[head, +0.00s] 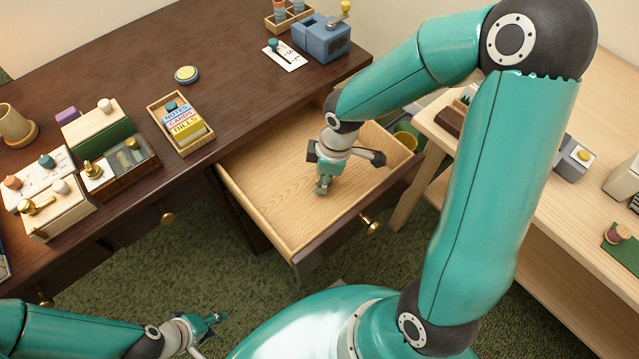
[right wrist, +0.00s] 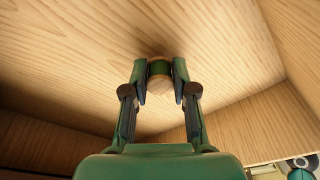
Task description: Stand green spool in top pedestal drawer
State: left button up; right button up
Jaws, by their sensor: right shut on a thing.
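The top pedestal drawer (head: 270,205) of the dark desk is pulled open, and its pale wooden inside looks bare apart from my gripper and what it holds. My right gripper (head: 323,187) reaches down into the drawer, towards its middle. In the right wrist view its fingers (right wrist: 160,75) are shut on the green spool (right wrist: 160,69), which has green thread between pale wooden ends. Whether the spool touches the drawer floor (right wrist: 70,75) I cannot tell. In the head view the fingers hide most of the spool. My left gripper (head: 214,319) is at the lower left, apart from the drawer; its finger gap is unclear.
On the desk (head: 225,70) are a tray of labelled cards (head: 181,124), a round tin (head: 187,74), several boxes and a blue grinder-like device (head: 322,38). A pale bench (head: 535,245) stands to the right.

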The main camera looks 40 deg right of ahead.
aim_at(330, 189)
jog(key=shift+f, duration=0.5)
jog(key=shift+f, duration=0.15)
jog(key=o, duration=0.8)
jog(key=shift+c, duration=0.2)
jog(key=shift+r, duration=0.35)
notch_tip(330, 189, up, 12)
jog(key=s+d+p, duration=0.1)
jog(key=p, duration=0.2)
jog(key=shift+d+f+p, duration=0.2)
jog(key=shift+f+p, duration=0.05)
jog(key=shift+p, duration=0.05)
